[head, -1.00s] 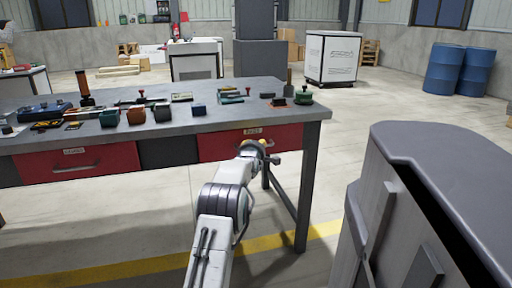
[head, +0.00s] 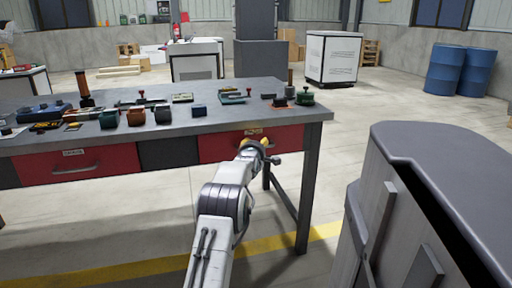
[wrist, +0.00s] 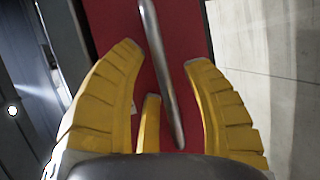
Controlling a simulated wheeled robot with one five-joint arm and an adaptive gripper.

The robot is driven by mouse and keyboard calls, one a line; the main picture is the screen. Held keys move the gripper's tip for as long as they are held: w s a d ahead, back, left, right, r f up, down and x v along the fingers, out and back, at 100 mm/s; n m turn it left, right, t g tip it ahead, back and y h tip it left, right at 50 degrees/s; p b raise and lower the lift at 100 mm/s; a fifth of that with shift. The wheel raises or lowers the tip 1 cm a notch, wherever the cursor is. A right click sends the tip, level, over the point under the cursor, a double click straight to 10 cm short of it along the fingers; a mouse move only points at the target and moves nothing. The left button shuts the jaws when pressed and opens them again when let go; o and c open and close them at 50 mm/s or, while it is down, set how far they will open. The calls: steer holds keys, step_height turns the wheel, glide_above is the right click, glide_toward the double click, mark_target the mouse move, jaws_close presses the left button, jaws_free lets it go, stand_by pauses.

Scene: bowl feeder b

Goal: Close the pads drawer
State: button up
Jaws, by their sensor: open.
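The workbench (head: 215,125) has two red drawer fronts. The right one (head: 222,148) carries a small label too small to read surely; I take it as the pads drawer. My gripper (head: 262,142) is at this front and covers part of it. In the wrist view my gripper (wrist: 162,58) has its yellow fingers spread, with the drawer's silver bar handle (wrist: 160,70) between them and the red drawer front (wrist: 105,20) behind. The fingers are not closed on the bar; contact is unclear. I cannot tell how far the drawer stands out.
The left red drawer (head: 35,167) has its own bar handle and label. Several small parts and tools lie on the bench top. A bench leg (head: 308,195) stands right of my gripper. A large grey bin-like body (head: 440,170) fills the right foreground. Floor between is clear.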

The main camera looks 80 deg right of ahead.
steer(key=shift+a, duration=0.1)
steer(key=a+r, duration=0.2)
steer(key=a, duration=0.9)
steer(key=shift+a+r, duration=0.15)
steer(key=shift+a, duration=0.15)
steer(key=shift+w, duration=0.1)
stand_by(0.8)
